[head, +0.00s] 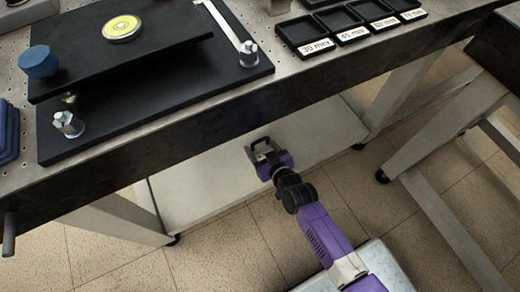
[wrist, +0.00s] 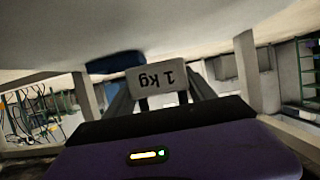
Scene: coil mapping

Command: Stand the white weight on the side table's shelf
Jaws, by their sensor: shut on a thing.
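The white weight (wrist: 157,80), a pale block marked "1 kg", is between the fingers of my gripper (wrist: 166,101) in the wrist view. Its lettering reads upside down there. My gripper is shut on it. In the head view my gripper (head: 263,147) is low, below the front edge of the table, over a pale shelf (head: 205,190). The weight is too small to make out clearly in the head view. Whether it touches the shelf cannot be told.
The tabletop edge (head: 220,140) overhangs the shelf. On top are a black board (head: 130,130) with fittings, a blue knob (head: 39,61) and labelled black trays (head: 305,31). Table legs (head: 115,218) flank the shelf. A blue thing (wrist: 115,63) shows behind the weight.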

